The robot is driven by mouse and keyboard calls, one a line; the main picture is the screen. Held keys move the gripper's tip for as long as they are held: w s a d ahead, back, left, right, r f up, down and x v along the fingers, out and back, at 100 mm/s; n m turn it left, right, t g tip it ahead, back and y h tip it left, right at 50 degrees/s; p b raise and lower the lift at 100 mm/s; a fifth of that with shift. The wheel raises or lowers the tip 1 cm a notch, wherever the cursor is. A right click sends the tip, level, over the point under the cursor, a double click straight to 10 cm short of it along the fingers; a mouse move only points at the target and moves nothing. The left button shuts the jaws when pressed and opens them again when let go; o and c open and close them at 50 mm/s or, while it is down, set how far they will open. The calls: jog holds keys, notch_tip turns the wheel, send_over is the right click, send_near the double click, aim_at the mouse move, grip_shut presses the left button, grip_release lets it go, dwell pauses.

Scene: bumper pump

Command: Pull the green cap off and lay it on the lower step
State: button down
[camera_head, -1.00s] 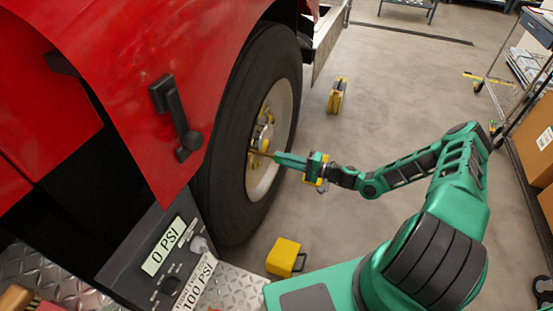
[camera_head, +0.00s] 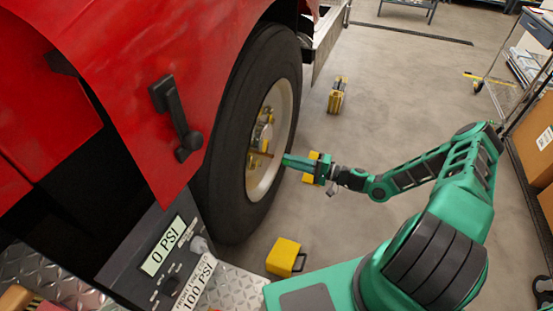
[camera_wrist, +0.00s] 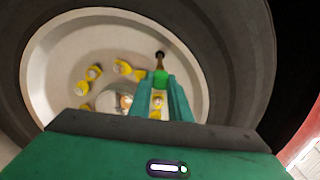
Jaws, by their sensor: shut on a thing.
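My gripper (camera_head: 285,160) is in front of the truck wheel's hub in the head view, a short gap from the brass valve stem (camera_head: 260,153). In the wrist view, its two green fingers (camera_wrist: 160,82) are shut on the green cap (camera_wrist: 160,77), which shows between the tips. The dark-ended stem (camera_wrist: 160,60) lies in line just beyond the cap there. The cap is too small to make out in the head view. A diamond-plate step surface (camera_head: 232,291) shows at the bottom; another plate (camera_head: 45,272) is at the lower left. I cannot tell which is the lower step.
The black tire (camera_head: 225,190) surrounds the pale rim with yellow lug markers (camera_wrist: 95,73). A panel reading 0 PSI (camera_head: 163,246) stands beside the step plate. Boxes and a cart are at the right.

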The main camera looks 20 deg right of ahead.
jog(key=shift+v, duration=1.3)
